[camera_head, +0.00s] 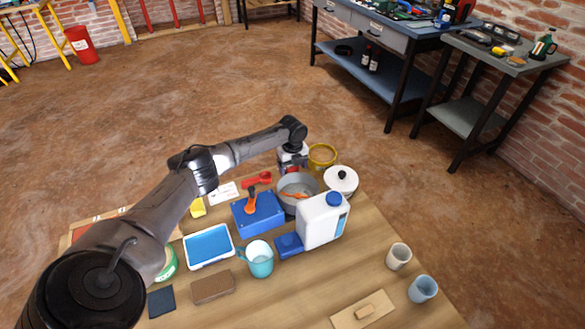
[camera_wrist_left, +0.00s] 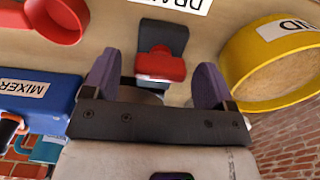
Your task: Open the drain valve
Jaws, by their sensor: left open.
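The drain valve shows in the left wrist view as a red handle (camera_wrist_left: 160,66) on a dark grey block (camera_wrist_left: 163,36), beside a partly cut-off white label (camera_wrist_left: 180,4). My left gripper (camera_wrist_left: 156,82) is open, with one purple-grey finger on each side of the handle's near end. I cannot tell whether the fingers touch it. In the head view my left gripper (camera_head: 292,168) is at the table's far edge, behind the grey pot, and mostly hides the valve. My right gripper is not in view.
Close by are a grey pot (camera_head: 285,203), a yellow-rimmed tub (camera_head: 323,150), a red scoop (camera_head: 262,179), a lidded white pot (camera_head: 341,180) and a blue mixer box (camera_head: 258,221). A white jug (camera_head: 318,226) stands nearer.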

